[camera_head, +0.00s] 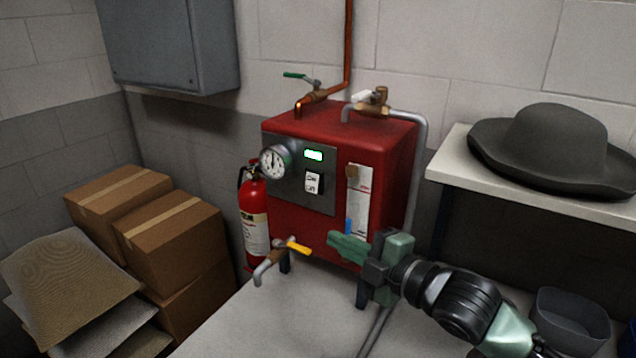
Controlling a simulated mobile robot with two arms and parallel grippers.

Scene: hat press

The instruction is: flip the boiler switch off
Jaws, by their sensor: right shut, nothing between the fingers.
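The red boiler (396,165) stands on a pale table against the wall. Its grey front panel holds a round gauge (274,161), a lit green display (313,155) and the white boiler switch (313,183) below the display. My right gripper (332,246) is shut and empty. In the picture it lies below and to the right of the switch, in front of the boiler's lower front, with its fingers pointing left. It is apart from the switch. My left gripper is not in view.
A yellow-handled tap (297,248) juts out at the boiler's lower left. A fire extinguisher (254,216) and cardboard boxes (172,236) stand to the left. A shelf (452,168) with a dark hat (555,145) and a grey bin (572,318) are at right.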

